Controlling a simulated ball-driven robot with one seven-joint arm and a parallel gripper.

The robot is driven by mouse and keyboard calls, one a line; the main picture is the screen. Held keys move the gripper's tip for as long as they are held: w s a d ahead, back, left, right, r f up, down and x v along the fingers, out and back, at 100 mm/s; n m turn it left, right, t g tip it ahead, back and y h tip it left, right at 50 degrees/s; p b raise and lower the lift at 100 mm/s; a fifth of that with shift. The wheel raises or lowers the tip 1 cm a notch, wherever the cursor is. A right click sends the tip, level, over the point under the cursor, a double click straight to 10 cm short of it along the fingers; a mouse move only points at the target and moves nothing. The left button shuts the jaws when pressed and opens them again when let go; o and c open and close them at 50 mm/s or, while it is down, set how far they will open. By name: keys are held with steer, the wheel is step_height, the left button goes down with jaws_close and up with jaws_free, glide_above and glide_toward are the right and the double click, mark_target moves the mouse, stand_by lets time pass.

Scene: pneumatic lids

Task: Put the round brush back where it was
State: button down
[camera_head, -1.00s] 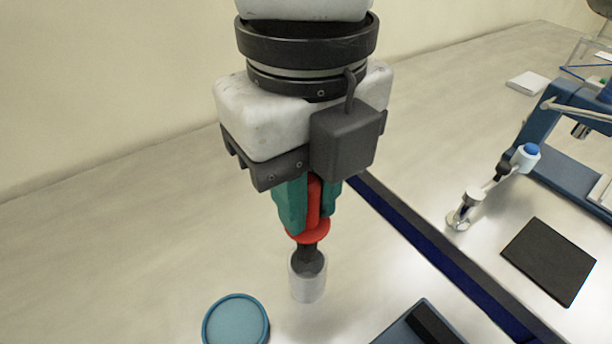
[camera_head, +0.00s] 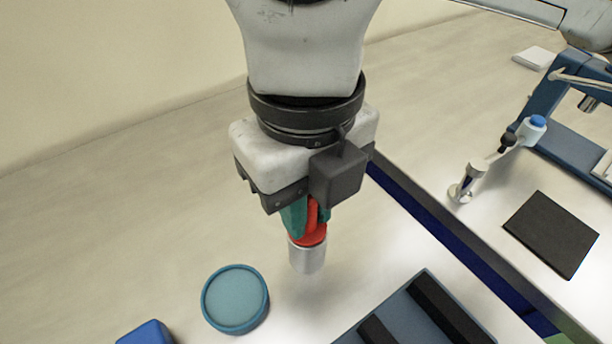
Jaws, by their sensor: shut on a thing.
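The round brush has a red handle (camera_head: 312,228) with a wide red collar. My gripper (camera_head: 306,222) has its teal fingers shut on the red handle. Below the collar stands a small metallic cup (camera_head: 307,258), apparently upright on the table. The collar is at the cup's mouth, and the brush's dark lower part is hidden, seemingly inside the cup. I cannot tell whether the collar rests on the rim.
A round teal dish (camera_head: 235,300) lies left of the cup. A blue block (camera_head: 147,333) and a dark slotted tray (camera_head: 400,312) are at the front.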

steer(key=shift+f, duration=0.3)
steer(key=c, duration=1)
jaws_free()
steer(key=shift+r, duration=0.1)
steer(key=shift+r+p, duration=0.4)
steer(key=shift+r, duration=0.1)
step_height(320, 180, up, 12)
steer(key=shift+p, duration=0.65)
